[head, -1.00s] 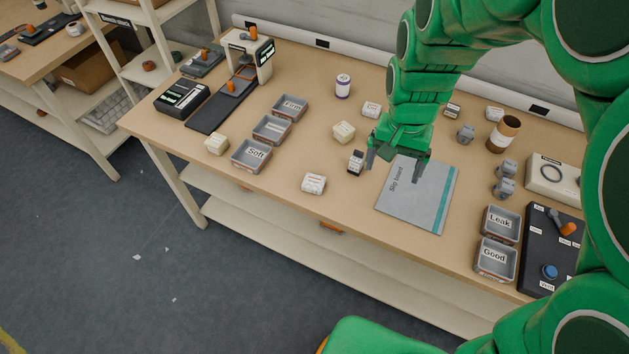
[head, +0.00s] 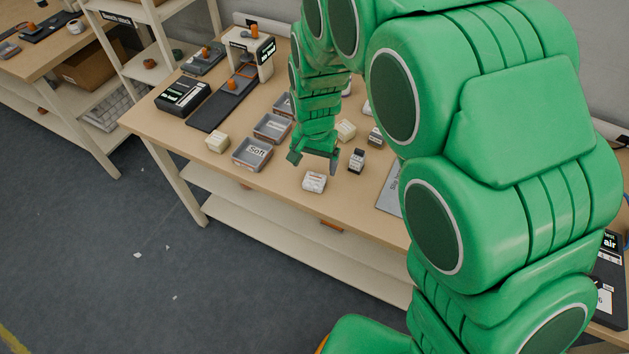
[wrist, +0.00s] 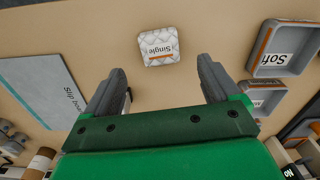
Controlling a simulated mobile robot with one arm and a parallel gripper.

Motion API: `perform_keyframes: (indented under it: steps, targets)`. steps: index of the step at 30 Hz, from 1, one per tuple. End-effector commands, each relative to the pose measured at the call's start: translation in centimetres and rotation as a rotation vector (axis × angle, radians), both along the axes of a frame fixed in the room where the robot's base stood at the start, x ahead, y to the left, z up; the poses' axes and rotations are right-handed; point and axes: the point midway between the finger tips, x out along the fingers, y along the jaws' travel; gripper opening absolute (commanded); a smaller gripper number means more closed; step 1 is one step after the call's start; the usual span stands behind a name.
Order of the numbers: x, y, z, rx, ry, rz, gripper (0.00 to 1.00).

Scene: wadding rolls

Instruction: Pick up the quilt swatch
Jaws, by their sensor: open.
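The quilt swatch (head: 314,181) is a small white quilted block near the table's front edge. In the wrist view the swatch (wrist: 158,47) shows a stitched diamond pattern, an orange stripe and a label reading "Single". My gripper (head: 314,160) is open and empty, just behind and above the swatch in the head view. In the wrist view the swatch lies ahead of the gap between my fingertips (wrist: 161,70), apart from both fingers.
The "Soft" tray (head: 252,154) and another grey tray (head: 272,127) stand left of my gripper. A small dark-and-white item (head: 357,161) stands just right of the swatch. A cream block (head: 217,141) sits at left. The slip board (head: 389,197) is partly hidden by my arm.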

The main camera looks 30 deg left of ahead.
Motion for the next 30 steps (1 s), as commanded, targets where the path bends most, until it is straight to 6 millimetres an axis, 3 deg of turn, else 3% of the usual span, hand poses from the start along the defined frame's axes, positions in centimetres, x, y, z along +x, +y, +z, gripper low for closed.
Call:
perform_keyframes:
  steps: [21, 29, 30]
  targets:
    - [-0.2, -0.1, -6.4, -0.004, 0.004, 0.0, 0.89]
    - [-0.2, 0.0, -6.6, -0.001, 0.002, 0.0, 0.89]
    - [-0.1, 0.0, -6.6, -0.001, 0.002, 0.0, 0.83]
